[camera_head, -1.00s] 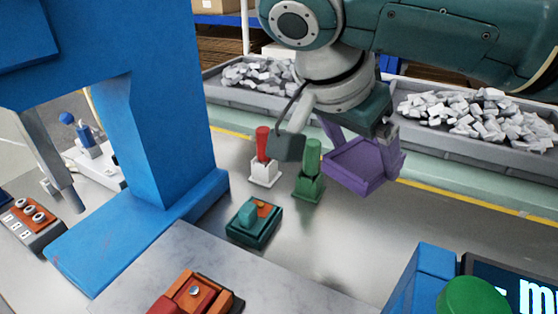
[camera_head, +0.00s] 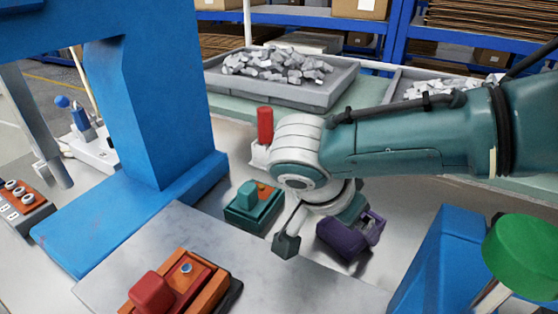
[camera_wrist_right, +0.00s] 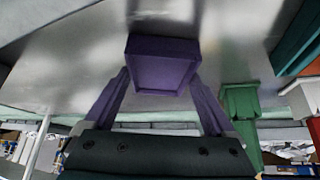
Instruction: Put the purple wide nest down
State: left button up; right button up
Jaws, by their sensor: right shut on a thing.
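The purple wide nest (camera_head: 340,242) is a dark purple box shape at the right of the teal breaker in the head view. It also shows in the right wrist view (camera_wrist_right: 160,68), between my fingers. My right gripper (camera_head: 352,222) is shut on it and points down at the steel table. The nest is low over the table; I cannot tell whether it touches. My arm and wrist hide part of the nest and gripper in the head view. My left gripper is not in view.
The teal breaker (camera_head: 254,206) stands left of the gripper, near the red-handled post (camera_head: 265,125). An orange-red breaker (camera_head: 180,285) is on the front plate. A blue press frame (camera_head: 145,120) stands left.

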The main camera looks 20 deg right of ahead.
jog(key=shift+r, duration=0.1)
jog(key=o, duration=1.4)
jog(key=p+v, duration=0.3)
jog(key=v, duration=0.9)
